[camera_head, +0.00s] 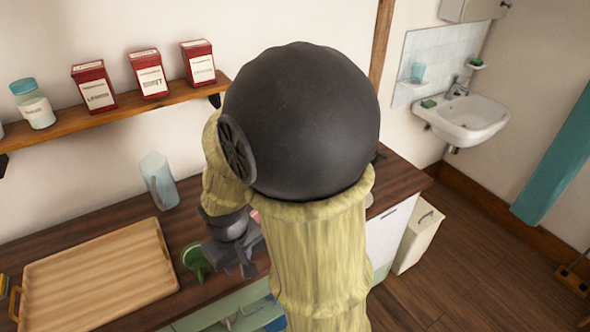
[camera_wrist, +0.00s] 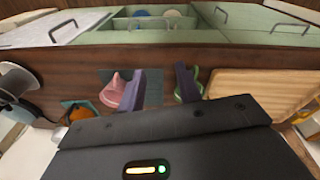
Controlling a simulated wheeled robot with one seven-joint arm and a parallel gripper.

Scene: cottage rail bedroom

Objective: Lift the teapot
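I cannot say for certain which thing is the teapot. In the wrist view a pink, rounded piece with a narrow top (camera_wrist: 114,93) lies beside my left finger, on a dark teal patch. A green curved piece (camera_wrist: 199,88) is by the other finger. In the head view my gripper (camera_head: 240,262) is low over the counter, right of a green round item (camera_head: 194,260). My arm hides most of what is near it, and contact cannot be told.
A wooden tray (camera_head: 98,278) fills the counter's left, with a clear jug (camera_head: 158,182) behind it. A shelf (camera_head: 130,112) with red tins runs above. In the wrist view an orange item (camera_wrist: 84,117) and a dark object (camera_wrist: 14,85) are at left.

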